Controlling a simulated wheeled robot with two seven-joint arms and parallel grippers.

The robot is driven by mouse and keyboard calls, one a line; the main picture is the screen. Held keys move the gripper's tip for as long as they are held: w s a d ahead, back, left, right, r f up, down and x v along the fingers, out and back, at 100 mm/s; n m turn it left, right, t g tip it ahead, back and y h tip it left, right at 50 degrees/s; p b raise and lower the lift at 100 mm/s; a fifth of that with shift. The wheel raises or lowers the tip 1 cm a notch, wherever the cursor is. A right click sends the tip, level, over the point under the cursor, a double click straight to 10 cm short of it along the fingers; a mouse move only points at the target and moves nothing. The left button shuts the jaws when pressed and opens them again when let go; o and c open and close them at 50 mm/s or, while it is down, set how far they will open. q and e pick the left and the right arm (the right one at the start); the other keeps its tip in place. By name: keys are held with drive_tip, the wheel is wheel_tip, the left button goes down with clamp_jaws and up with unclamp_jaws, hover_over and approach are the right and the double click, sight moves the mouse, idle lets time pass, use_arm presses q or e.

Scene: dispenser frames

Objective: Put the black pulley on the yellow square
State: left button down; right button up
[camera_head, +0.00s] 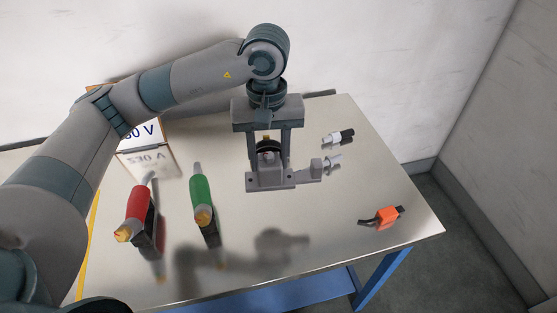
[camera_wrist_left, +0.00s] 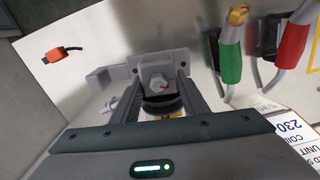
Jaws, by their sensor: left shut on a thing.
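My left gripper (camera_head: 270,150) points down over the middle of the table. It is shut on the black pulley (camera_head: 268,156), which sits in a grey bracket with a flat plate and a side arm. The pulley also shows between the fingers in the left wrist view (camera_wrist_left: 160,105). A shadow lies apart from it on the table, so it looks raised. Of the yellow square, only a yellow edge line (camera_head: 87,246) shows at the table's left in the head view; much of that area is behind my arm. My right gripper is not in view.
A red-handled tool (camera_head: 139,203) and a green-handled tool (camera_head: 202,192) stand left of centre. A voltage sign (camera_head: 150,157) is behind them. An orange clip-like part (camera_head: 387,215) lies at right, and a black-and-white part (camera_head: 338,137) behind. The front middle of the table (camera_head: 310,215) is clear.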

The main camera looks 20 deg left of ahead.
use_arm(q)
drive_tip(key=m, duration=0.1)
drive_tip(key=a+m, duration=0.1)
drive_tip(key=m, duration=0.1)
drive_tip(key=a+m, duration=0.1)
drive_tip(key=m, duration=0.1)
drive_tip(key=shift+s+r, duration=0.1)
drive_tip(key=shift+r, duration=0.3)
drive_tip(key=shift+s, duration=0.1)
